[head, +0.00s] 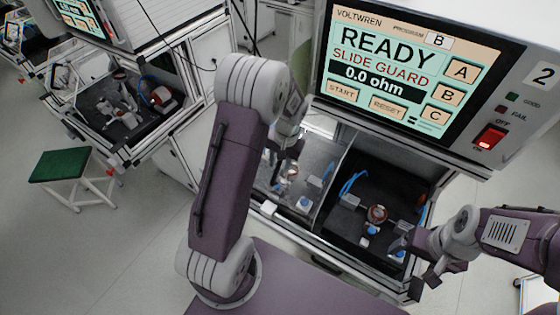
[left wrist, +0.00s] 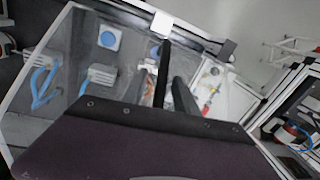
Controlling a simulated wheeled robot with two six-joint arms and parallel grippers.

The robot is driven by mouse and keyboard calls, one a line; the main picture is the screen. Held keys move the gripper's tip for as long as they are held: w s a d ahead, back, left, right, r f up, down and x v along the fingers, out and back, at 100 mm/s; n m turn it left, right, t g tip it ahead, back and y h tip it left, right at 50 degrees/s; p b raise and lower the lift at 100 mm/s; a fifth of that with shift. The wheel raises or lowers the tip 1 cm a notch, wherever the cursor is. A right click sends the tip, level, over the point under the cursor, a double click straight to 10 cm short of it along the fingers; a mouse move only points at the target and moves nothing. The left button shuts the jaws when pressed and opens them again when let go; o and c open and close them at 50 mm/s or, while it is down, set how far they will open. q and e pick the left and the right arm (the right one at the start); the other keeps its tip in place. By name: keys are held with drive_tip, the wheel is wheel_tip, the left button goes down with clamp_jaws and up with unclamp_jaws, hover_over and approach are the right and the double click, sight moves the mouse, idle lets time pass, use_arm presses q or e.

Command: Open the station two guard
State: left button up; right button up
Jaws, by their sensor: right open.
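Station two (head: 541,75) bears the number 2, and its screen (head: 385,75) reads READY, SLIDE GUARD, 0.0 ohm. A hazy clear panel, seemingly the guard (head: 315,165), lies over the left part of the bay; the right part looks darker and uncovered. A white tab (head: 268,208) is at the front edge, and a white tab also shows in the left wrist view (left wrist: 162,24). My left gripper (head: 285,155) is over the left part; its fingers (left wrist: 170,75) look near each other, and contact is unclear. My right gripper (head: 422,275) is open at the bay's front right corner.
A red switch (head: 490,138) is right of the screen. Another station (head: 125,105) stands to the left, with a green-topped stool (head: 60,165) before it. Floor at lower left is clear.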

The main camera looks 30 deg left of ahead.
use_arm(q)
clamp_jaws()
idle(1.4)
